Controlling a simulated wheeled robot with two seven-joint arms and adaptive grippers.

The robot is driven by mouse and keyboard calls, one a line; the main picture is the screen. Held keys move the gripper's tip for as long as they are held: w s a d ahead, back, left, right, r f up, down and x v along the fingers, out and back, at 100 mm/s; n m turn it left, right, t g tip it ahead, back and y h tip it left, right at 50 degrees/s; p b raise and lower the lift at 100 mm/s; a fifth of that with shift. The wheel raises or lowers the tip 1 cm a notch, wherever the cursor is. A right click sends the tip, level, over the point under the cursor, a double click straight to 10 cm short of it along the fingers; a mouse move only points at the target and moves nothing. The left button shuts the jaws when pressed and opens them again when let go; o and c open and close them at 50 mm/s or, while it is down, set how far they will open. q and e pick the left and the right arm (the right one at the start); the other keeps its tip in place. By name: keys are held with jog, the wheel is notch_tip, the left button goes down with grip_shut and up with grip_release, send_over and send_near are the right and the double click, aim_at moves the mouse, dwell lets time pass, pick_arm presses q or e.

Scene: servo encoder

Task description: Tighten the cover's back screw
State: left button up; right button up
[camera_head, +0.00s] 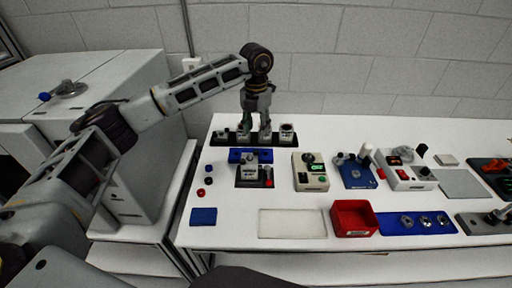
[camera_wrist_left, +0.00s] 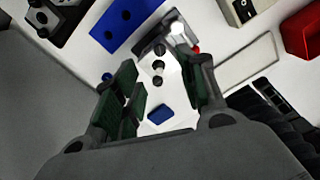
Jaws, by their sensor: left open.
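A dark fixture (camera_head: 250,181) with a red button stands in front of the rack, behind a small blue mat. In the left wrist view the fixture (camera_wrist_left: 151,46) lies beyond the fingertips, with several dark round parts in line between them. I cannot tell which is the cover's back screw. My right gripper is not in view.
A black rack (camera_head: 205,139) holds several pieces; a blue plate with holes (camera_head: 237,157) lies before it. A control box (camera_head: 311,181), red bin (camera_head: 346,231) and blue tray (camera_head: 392,230) stand to the right. A blue mat (camera_head: 203,216) and pale mat (camera_head: 292,224) lie at the front.

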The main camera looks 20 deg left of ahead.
aim_at(256, 151)
pick_arm(q)
jog(key=shift+f+p, duration=0.65)
jog(key=shift+f, duration=4)
jog(key=shift+c, duration=0.2)
grip_shut()
